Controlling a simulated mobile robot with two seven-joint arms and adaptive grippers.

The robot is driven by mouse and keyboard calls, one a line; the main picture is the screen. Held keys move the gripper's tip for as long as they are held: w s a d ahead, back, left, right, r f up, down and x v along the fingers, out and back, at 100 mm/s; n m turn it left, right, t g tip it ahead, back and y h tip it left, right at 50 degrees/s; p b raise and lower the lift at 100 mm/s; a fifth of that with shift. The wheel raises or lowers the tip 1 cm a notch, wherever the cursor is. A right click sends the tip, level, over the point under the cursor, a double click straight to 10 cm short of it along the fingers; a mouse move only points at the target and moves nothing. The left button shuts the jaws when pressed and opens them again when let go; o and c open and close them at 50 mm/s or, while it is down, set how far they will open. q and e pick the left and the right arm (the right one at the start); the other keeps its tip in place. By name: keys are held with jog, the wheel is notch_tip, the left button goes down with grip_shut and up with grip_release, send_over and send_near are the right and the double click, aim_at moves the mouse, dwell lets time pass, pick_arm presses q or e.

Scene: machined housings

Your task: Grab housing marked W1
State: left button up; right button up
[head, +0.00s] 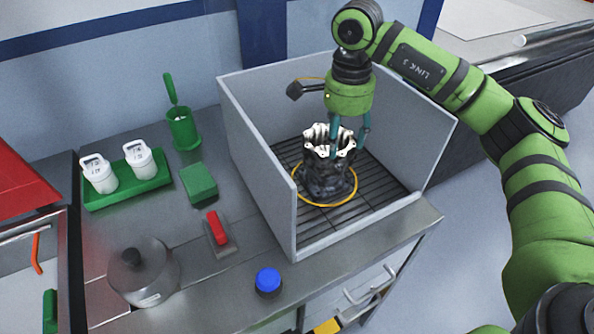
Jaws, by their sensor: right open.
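A machined housing (328,180) stands upright in a grey open-front box (259,168). It has a dark, rough body and a pale, scalloped upper rim. No W1 mark is readable on it. My right gripper (347,143) points down from above at the housing's rim, with its teal fingers apart. The fingers are at the right part of the rim; I cannot tell whether they touch it. My left gripper is not in view.
The box has high side walls and a slatted dark floor, with a yellow ring (328,204) around the housing's base. Left of it are a green tray (103,200) with two white containers, a green cup (184,132), a green block (199,183), a red switch (218,228), a lidded pot (143,279) and a blue knob (268,280).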

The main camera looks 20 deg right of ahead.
aim_at(344, 153)
jog(key=f+p, duration=0.1)
jog(key=f, duration=0.1)
jog(key=d+f+p, duration=0.1)
jog(key=f, duration=0.2)
jog(key=f+p, duration=0.1)
jog(key=f, duration=0.1)
jog(key=shift+d+f, duration=0.15)
jog(key=shift+f, duration=0.3)
jog(key=shift+w, duration=0.1)
grip_shut()
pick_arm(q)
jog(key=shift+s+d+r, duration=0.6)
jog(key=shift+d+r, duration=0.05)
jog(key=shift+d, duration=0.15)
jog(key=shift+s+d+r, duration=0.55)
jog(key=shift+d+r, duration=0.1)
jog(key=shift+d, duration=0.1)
pick_arm(e)
jog(key=shift+w, duration=0.1)
